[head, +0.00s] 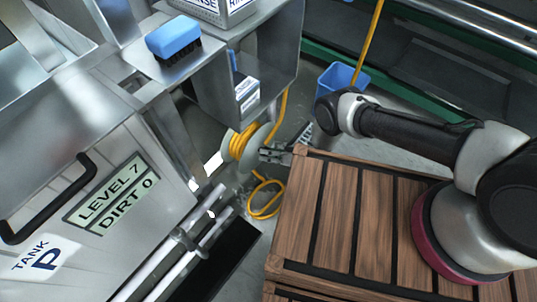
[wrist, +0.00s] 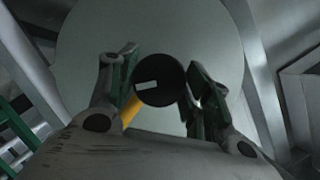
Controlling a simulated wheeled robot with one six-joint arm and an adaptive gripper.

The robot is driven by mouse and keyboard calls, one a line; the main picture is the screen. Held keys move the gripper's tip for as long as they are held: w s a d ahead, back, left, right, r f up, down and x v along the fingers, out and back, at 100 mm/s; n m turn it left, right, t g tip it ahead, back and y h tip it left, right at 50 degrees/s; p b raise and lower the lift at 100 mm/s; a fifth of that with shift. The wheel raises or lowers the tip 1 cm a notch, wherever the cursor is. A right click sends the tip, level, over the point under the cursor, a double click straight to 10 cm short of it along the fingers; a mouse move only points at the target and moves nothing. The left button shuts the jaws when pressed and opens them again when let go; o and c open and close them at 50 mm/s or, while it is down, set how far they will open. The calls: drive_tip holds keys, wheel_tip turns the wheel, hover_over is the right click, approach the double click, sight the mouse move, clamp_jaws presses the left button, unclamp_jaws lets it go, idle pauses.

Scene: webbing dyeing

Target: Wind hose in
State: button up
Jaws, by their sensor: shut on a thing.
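The yellow hose (head: 240,142) is wound partly on a reel with a pale grey disc (head: 256,148), low beside the metal tank. A loose loop of hose (head: 266,199) hangs below the reel to the floor, and another run rises on its right. In the wrist view the grey disc (wrist: 85,45) fills the background, with a round dark knob (wrist: 160,72) in front of it. My gripper (head: 265,154) is at the disc's right side. In the wrist view its fingers (wrist: 160,88) are on either side of the knob, shut on it. A bit of yellow hose (wrist: 131,110) shows behind the left finger.
The slatted wooden crate (head: 341,219) stands right of the reel, close under my arm. The tank (head: 100,211) reads LEVEL 7, DIRT 0. A blue brush (head: 174,36) lies on a metal ledge above. A blue bin (head: 340,78) stands behind.

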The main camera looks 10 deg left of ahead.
drive_tip(key=shift+w, duration=0.1)
idle(0.5)
drive_tip(key=o, duration=1)
drive_tip(key=v, duration=1.2)
